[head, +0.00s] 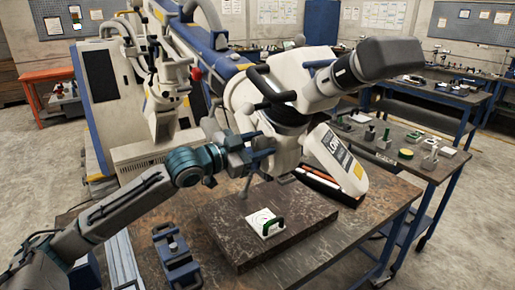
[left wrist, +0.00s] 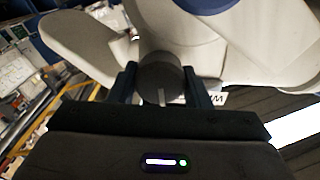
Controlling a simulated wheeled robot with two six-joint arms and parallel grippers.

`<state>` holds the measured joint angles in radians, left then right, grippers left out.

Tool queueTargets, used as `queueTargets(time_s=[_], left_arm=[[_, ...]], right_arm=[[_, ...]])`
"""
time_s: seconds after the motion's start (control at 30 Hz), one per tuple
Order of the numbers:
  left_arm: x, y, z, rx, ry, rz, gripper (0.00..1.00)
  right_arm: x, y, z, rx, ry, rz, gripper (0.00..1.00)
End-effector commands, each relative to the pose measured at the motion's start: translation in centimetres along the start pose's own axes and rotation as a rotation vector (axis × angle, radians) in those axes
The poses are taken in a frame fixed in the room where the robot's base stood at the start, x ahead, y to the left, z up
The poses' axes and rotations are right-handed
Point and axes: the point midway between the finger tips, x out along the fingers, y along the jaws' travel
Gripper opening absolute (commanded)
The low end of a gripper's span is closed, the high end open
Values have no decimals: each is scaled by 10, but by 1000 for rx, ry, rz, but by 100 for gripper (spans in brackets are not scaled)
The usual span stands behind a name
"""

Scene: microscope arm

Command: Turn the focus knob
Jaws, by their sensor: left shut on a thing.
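The large white microscope (head: 285,100) stands over the bench, with its black eyepiece end pointing to the upper right. My left gripper (head: 262,150) is at the near left side of the microscope head. In the left wrist view the round dark grey focus knob (left wrist: 161,76) sits between the two fingers of my left gripper (left wrist: 161,88). The fingers are shut on the knob's sides. A pale mark shows on the knob's face. In the head view the gripper mostly hides the knob. My right gripper is not in view.
A tray with pens (head: 325,187) lies behind. A side bench (head: 400,165) with small items stands at the right.

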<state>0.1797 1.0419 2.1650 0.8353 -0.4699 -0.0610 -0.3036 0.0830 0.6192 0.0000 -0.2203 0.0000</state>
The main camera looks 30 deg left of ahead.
Motion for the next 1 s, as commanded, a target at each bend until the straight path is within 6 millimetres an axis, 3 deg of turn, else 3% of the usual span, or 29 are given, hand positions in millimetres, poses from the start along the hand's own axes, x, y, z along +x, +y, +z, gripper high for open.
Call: queueTargets(time_s=[0.4, 0.97, 1.0], left_arm=[[0, 0, 1, 211, -2, -1, 21], [0, -1, 0, 245, -1, -2, 21], [0, -1, 0, 245, -1, -2, 49]], right_arm=[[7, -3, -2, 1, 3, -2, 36], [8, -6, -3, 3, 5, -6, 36], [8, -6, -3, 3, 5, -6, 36]])
